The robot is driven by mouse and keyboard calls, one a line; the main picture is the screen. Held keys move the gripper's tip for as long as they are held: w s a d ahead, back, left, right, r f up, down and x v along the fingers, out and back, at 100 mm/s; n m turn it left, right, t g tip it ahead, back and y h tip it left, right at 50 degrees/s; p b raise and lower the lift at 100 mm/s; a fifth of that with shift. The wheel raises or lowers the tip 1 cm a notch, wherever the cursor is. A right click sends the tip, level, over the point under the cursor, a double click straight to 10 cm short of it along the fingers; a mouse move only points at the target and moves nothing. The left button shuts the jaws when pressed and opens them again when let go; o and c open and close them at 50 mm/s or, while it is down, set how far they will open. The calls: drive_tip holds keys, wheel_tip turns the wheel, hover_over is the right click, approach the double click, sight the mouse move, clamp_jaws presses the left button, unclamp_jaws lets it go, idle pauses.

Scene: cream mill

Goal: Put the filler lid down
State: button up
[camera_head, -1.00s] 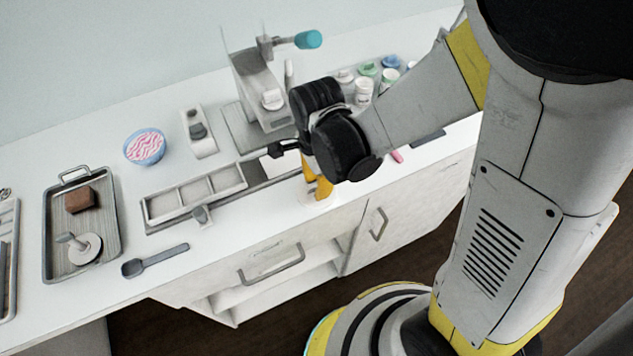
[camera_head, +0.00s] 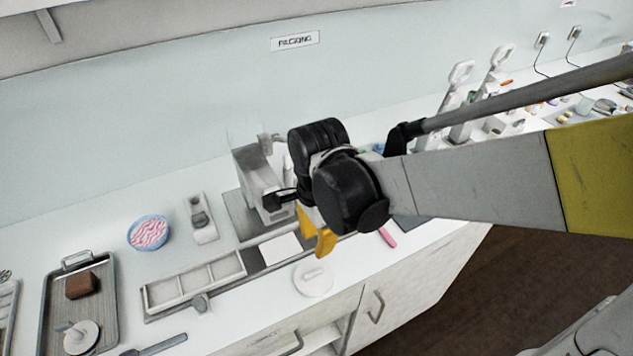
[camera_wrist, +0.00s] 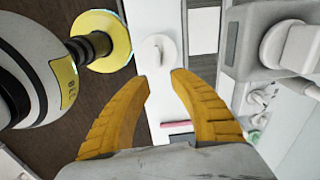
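The filler lid, a white round disc with a small bar handle (camera_head: 313,279), lies flat on the white counter near its front edge. It also shows in the wrist view (camera_wrist: 157,53), just beyond my fingertips, with nothing gripping it. My gripper (camera_head: 322,243) has yellow fingers and hangs above and behind the lid in the head view. In the wrist view my gripper (camera_wrist: 162,80) is open and empty, with a clear gap between the fingers. The grey filler machine (camera_head: 258,180) stands behind, partly hidden by my wrist.
A pale divided tray (camera_head: 192,283) lies left of the lid. A pink item (camera_head: 387,237) lies to the right.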

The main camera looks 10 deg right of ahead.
drive_tip(key=s+d+r+n+t, duration=0.4)
drive_tip(key=d+r+n+t, duration=0.2)
drive_tip(key=d+r+n, duration=0.4)
drive_tip(key=d+n, duration=0.1)
drive_tip(key=n, duration=0.3)
drive_tip(key=shift+t, duration=0.4)
drive_tip(key=shift+a, duration=0.15)
